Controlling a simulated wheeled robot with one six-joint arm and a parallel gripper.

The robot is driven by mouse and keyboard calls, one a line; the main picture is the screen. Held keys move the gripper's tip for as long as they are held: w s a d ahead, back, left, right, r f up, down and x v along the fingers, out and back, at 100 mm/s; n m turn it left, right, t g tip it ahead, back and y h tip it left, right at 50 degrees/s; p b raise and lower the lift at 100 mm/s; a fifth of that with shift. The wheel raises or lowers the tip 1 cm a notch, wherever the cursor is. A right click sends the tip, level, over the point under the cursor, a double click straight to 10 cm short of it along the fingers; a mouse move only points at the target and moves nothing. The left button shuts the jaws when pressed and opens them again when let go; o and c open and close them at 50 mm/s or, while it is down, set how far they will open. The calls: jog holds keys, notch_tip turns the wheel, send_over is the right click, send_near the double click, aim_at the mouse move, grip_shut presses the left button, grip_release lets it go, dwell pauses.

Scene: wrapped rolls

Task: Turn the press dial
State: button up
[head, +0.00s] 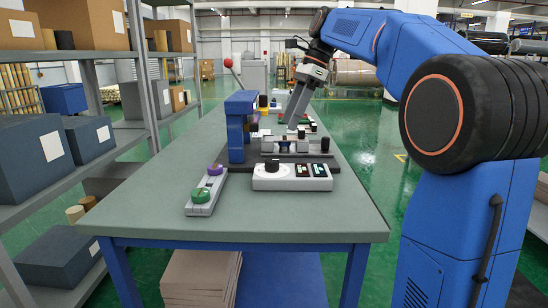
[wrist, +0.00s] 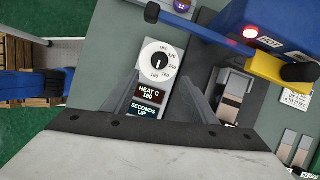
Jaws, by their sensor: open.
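The press dial is a black knob (wrist: 158,60) on a round white face marked with numbers in the wrist view. A white mark on the knob points down in the picture, toward the 160 and 180 end. It tops a pale control box, and the knob (head: 272,165) also shows in the head view. My gripper (wrist: 161,80) is open and empty, its two grey fingers spread apart on either side of the box's displays in the picture. In the head view my gripper (head: 293,127) hangs over the bench behind the box. The blue press (head: 238,125) with a red-ball lever stands left of it.
The displays (wrist: 148,95) read HEAT C 180 and SECONDS UP. A lit red lamp (wrist: 250,33) and HOT label mark the press. A strip with green and purple buttons (head: 206,190) lies left of the box. The bench's front (head: 290,222) is clear.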

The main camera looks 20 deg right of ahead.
aim_at(273, 160)
jog(key=x, duration=1.3)
jog(key=shift+s+f, duration=0.1)
jog(key=shift+f, duration=0.05)
jog(key=c, duration=1.1)
